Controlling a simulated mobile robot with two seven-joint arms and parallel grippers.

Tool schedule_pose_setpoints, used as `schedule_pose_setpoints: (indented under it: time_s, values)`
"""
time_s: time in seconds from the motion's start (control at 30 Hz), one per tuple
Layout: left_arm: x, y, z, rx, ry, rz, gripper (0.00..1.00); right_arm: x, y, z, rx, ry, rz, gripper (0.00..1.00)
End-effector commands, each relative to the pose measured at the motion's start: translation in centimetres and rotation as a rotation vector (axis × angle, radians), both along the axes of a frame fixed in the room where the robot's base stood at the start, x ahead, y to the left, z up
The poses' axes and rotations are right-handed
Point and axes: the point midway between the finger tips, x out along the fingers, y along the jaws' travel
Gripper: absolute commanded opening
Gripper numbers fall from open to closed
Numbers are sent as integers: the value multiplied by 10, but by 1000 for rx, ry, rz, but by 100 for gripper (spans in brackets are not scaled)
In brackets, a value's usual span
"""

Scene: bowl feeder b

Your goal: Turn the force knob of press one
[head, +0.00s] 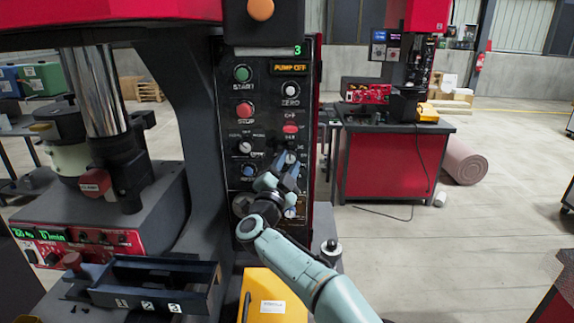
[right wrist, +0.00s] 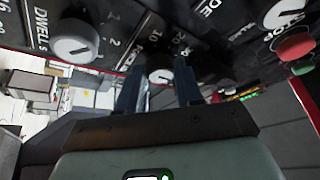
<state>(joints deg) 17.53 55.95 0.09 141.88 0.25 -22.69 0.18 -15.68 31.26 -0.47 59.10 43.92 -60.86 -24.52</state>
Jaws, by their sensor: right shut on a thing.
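The press's black control panel (head: 268,110) stands in the middle of the head view. My right gripper (head: 288,172) reaches its lower right part, and its dark fingers touch or nearly touch the panel there. In the right wrist view the two fingers of my right gripper (right wrist: 159,88) stand either side of a small pale knob (right wrist: 160,76), shut on it. Numbers such as 10, 20 and 30 ring this knob, with a partly readable label beside it. In the head view the fingers largely hide the knob. My left gripper is not in view.
Other panel controls are close by: a white dwell knob (right wrist: 74,40), a green start button (head: 242,74) and a red stop button (head: 245,109). A black numbered tray (head: 150,285) and a yellow box (head: 272,298) stand below. Open floor lies to the right.

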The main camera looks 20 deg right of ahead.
Motion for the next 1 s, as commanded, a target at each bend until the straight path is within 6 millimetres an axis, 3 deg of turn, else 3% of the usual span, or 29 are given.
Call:
schedule_pose_setpoints:
  time_s: [0.13, 0.17, 0.2, 0.23, 0.6, 1.0]
  values:
    - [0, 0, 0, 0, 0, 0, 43, 0, 0, -1, 0, 1, 1, 5]
    - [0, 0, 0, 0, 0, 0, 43, 0, 0, -1, 0, 1, 0, 45]
    - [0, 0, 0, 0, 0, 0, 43, 0, 0, -1, 0, 1, 0, 58]
    - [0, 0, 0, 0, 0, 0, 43, 0, 0, -1, 0, 1, 0, 61]
    - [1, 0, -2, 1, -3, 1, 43, -4, 4, -2, -1, 1, 1, 61]
    - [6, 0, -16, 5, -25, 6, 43, -45, 41, -21, -1, 1, 2, 61]
